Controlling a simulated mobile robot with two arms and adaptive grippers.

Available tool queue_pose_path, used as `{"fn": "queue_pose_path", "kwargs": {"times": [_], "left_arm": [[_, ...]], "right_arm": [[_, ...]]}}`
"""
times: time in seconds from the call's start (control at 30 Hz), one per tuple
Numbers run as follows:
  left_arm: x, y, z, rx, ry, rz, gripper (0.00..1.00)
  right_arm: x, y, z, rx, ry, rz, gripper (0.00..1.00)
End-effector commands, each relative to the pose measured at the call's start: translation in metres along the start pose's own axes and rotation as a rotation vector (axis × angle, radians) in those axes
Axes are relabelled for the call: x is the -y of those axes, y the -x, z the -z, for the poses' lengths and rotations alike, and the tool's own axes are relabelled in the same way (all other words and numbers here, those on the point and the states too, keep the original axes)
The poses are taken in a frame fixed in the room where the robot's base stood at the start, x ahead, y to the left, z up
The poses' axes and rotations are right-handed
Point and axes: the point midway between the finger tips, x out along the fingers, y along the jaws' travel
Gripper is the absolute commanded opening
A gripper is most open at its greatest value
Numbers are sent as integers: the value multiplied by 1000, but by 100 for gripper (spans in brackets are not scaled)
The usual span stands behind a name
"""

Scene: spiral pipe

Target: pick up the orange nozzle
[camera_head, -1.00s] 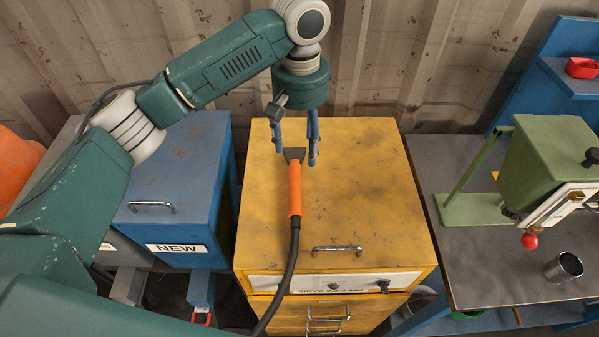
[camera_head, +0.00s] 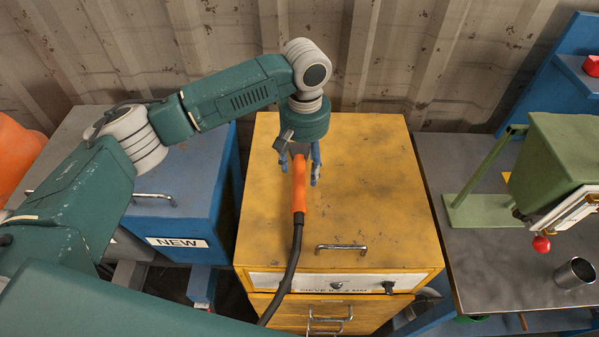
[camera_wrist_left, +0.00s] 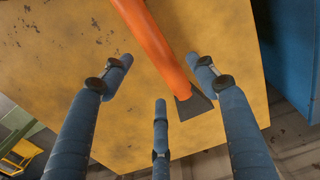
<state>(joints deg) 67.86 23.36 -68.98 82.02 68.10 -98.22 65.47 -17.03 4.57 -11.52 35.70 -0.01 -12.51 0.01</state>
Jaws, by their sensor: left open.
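The orange nozzle (camera_head: 299,184) rests on top of the yellow cabinet (camera_head: 375,205), with a dark flat tip and a black hose running down over the cabinet's front edge. My left gripper (camera_head: 301,174) is open just above the nozzle's far end, its blue fingers on either side of it in the head view. In the left wrist view the nozzle (camera_wrist_left: 155,45) passes between the spread fingers (camera_wrist_left: 160,100), nearer the right-hand one, and its dark tip shows beyond. I cannot tell whether any finger touches it. My right gripper is not in view.
A blue cabinet marked NEW (camera_head: 190,190) stands left of the yellow one. At right a grey bench (camera_head: 485,265) holds a green machine (camera_head: 560,165) and a metal cup (camera_head: 574,272). A corrugated wall (camera_head: 400,60) stands behind. The yellow top's right side is clear.

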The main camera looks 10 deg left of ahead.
Motion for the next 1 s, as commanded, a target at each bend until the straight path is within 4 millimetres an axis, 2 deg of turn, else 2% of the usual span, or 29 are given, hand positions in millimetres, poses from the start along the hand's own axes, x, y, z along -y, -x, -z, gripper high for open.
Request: {"fn": "queue_pose_path", "kwargs": {"times": [0.07, 0.2, 0.47, 0.57, 0.73, 0.77, 1.0], "left_arm": [[5, -8, 1, 3, 3, 3, 59], [3, -27, 0, 1, 0, 2, 59], [3, -32, 1, -1, -1, 1, 59], [3, -32, 1, -1, -1, 1, 43], [3, -31, 1, -1, -1, 1, 9], [3, -31, 1, -1, -1, 0, 7], [2, -30, 1, -2, -1, 0, 6]], "right_arm": [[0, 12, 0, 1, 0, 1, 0], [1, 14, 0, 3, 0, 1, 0], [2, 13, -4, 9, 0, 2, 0], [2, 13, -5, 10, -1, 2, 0], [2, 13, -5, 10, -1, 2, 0], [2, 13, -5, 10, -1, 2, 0], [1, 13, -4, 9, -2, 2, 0]]}}
